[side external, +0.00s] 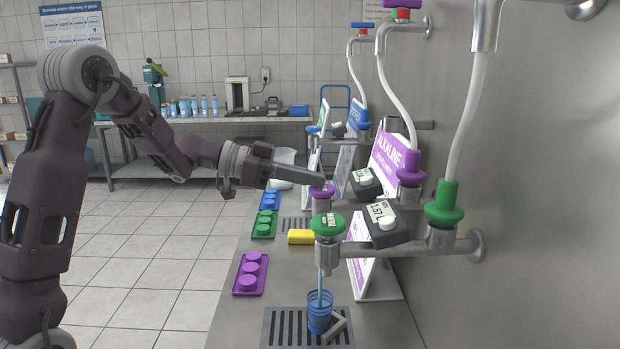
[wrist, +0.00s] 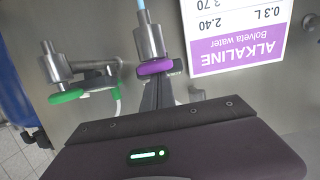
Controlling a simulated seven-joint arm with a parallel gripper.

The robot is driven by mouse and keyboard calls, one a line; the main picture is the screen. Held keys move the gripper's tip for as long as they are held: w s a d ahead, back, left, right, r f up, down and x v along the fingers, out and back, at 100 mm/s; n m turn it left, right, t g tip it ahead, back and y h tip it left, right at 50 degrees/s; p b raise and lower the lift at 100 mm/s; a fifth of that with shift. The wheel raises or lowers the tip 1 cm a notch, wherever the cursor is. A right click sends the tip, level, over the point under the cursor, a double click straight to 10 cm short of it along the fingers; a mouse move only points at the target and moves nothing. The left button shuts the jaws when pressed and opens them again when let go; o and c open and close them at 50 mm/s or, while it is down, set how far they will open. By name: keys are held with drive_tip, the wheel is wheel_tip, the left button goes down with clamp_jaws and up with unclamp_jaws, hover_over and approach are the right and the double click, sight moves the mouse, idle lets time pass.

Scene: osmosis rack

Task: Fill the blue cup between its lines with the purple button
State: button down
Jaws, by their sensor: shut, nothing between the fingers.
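The purple button (side external: 322,191) tops a tap and shows in the wrist view (wrist: 155,68). My gripper (side external: 318,182) is shut and empty, its fingertips at the button, seemingly touching it; it also shows in the wrist view (wrist: 157,84). A pale blue stream (wrist: 141,5) leaves the purple tap's nozzle in the wrist view. In the side view, a stream (side external: 320,281) falls into the blue cup (side external: 320,315). The cup stands upright on the front drain grate (side external: 284,326). Its lines and water level are too small to read.
A green button (side external: 328,225) on a nearer tap partly hides the purple tap. A metal wall (side external: 520,200) bounds the right.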

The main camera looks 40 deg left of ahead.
drive_tip(key=shift+f, duration=0.35)
drive_tip(key=s+a+r, duration=0.6)
drive_tip(key=r, duration=0.1)
drive_tip(key=shift+s+a, duration=0.4)
drive_tip(key=shift+r, duration=0.1)
idle(0.7)
drive_tip(key=s+d+f+n+g+y, duration=0.2)
drive_tip(key=s+d+f+g, duration=0.15)
drive_tip(key=s+d, duration=0.45)
drive_tip(key=s+d+f+n+g+y, duration=0.1)
drive_tip(key=s+d+f+g, duration=0.1)
drive_tip(key=s+d+g, duration=0.4)
drive_tip(key=s+a+f+n+t+y, duration=0.1)
drive_tip(key=s+f+n+t+y, duration=0.1)
drive_tip(key=s, duration=0.4)
drive_tip(key=s+a+f+n+t+y, duration=0.1)
drive_tip(key=s+f+n+t+y, duration=0.1)
drive_tip(key=s+f+n+y, duration=0.2)
drive_tip(key=s+y, duration=0.1)
drive_tip(key=s, duration=0.2)
drive_tip(key=shift+y, duration=0.4)
